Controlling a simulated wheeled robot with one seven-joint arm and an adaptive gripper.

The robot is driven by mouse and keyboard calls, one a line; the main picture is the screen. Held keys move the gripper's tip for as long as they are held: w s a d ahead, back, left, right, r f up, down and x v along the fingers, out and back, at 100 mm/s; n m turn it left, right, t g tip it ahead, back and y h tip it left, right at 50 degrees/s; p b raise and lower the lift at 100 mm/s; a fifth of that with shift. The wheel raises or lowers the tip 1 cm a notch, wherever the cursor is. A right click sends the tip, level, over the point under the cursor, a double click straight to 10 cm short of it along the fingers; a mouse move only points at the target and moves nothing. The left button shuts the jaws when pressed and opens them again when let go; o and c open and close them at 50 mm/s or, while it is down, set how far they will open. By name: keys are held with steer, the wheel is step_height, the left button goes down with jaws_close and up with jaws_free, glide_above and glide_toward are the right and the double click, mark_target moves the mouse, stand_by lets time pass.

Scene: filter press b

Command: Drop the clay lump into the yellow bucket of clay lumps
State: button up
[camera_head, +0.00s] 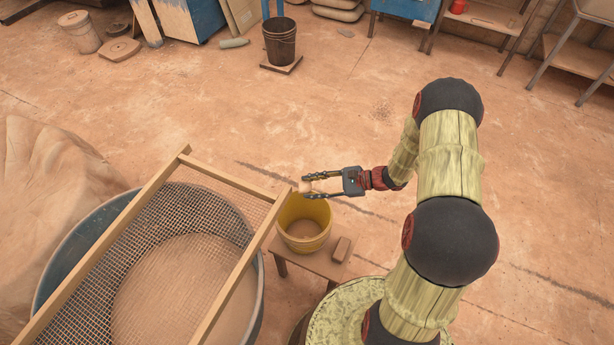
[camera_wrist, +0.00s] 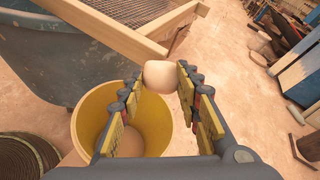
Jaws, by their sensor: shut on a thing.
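My gripper (camera_head: 305,187) is shut on a pale clay lump (camera_wrist: 159,76), held between its fingertips. In the head view the lump (camera_head: 304,187) shows small at the finger ends, near the far rim of the yellow bucket. The yellow bucket (camera_head: 318,208) stands upright on a small wooden stool, and its inside shows a brownish fill whose separate lumps I cannot make out. In the wrist view the bucket (camera_wrist: 95,107) is below and left of the fingers. The lump is apart from the bucket's visible floor; its exact height over the rim is hard to tell.
A wood-framed mesh sieve (camera_head: 226,179) lies over a large blue-grey tub (camera_head: 76,243), close left of the bucket. A brown block (camera_head: 341,249) lies on the stool (camera_head: 318,266). A dark bucket (camera_head: 280,45) stands at the back. The floor on the right is mostly clear.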

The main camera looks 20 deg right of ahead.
step_height(320, 180, down, 8)
steer(key=s+n+b, duration=0.1)
steer(key=s+b, duration=0.1)
steer(key=b, duration=0.2)
steer(key=shift+s+d+g, duration=0.25)
steer(key=shift+g, duration=0.15)
steer(key=shift+r, duration=0.15)
steer(key=o, duration=1.3)
steer(key=v, duration=1.2)
steer(key=shift+w+d, duration=0.1)
